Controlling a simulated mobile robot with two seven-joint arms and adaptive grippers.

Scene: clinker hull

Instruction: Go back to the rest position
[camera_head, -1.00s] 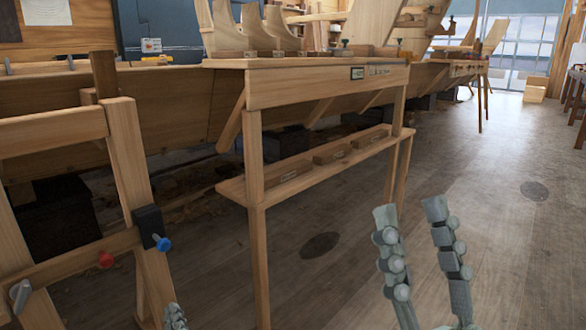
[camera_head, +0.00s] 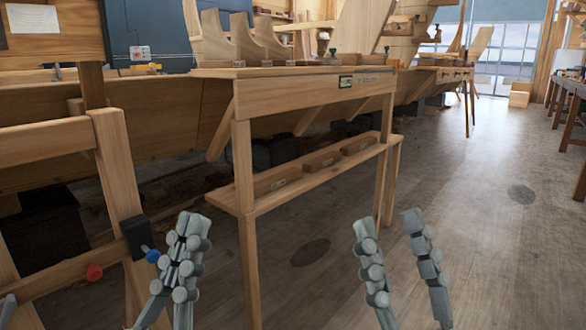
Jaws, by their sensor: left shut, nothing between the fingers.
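My left gripper (camera_head: 190,222) is at the lower left, pointing up, with its fingers together and nothing between them. It appears in front of the wooden frame's right post, near a blue knob.
A wooden workbench (camera_head: 290,98) with blocks on its lower shelf (camera_head: 280,190) stands ahead. A wooden frame (camera_head: 122,170) with a blue knob (camera_head: 152,256) and a red knob (camera_head: 95,272) stands at left. The floor (camera_head: 480,200) at right is clear.

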